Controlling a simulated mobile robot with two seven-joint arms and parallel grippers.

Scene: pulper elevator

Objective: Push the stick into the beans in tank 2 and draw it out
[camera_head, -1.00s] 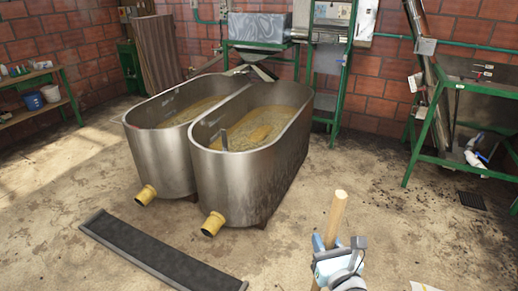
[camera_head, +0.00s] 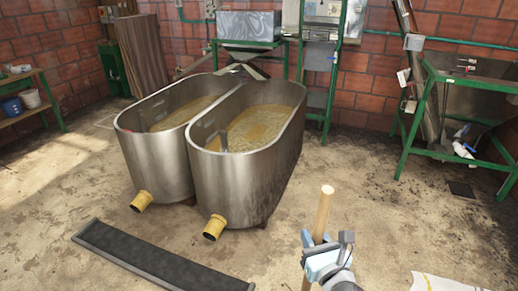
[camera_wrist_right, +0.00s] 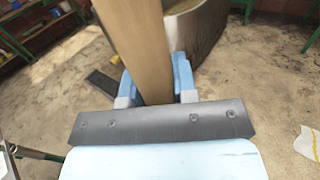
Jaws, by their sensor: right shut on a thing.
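The wooden stick (camera_head: 323,214) is held upright, slightly tilted, in my right gripper (camera_head: 318,246), in front of and to the right of the tanks. In the right wrist view the stick (camera_wrist_right: 143,45) stands between the two blue fingers of my right gripper (camera_wrist_right: 150,85), which is shut on it. Two steel tanks with rounded ends stand side by side, a left tank (camera_head: 155,160) and a right tank (camera_head: 240,180). Both hold yellowish beans (camera_head: 262,128). No tank number is readable. The stick is outside both tanks, apart from them. My left gripper is not in view.
Yellow outlets (camera_head: 214,227) stick out at the tanks' near ends. A dark grated channel (camera_head: 160,262) lies on the floor in front. A green-framed machine (camera_head: 470,105) stands at the right. A white sack (camera_head: 445,285) lies at lower right.

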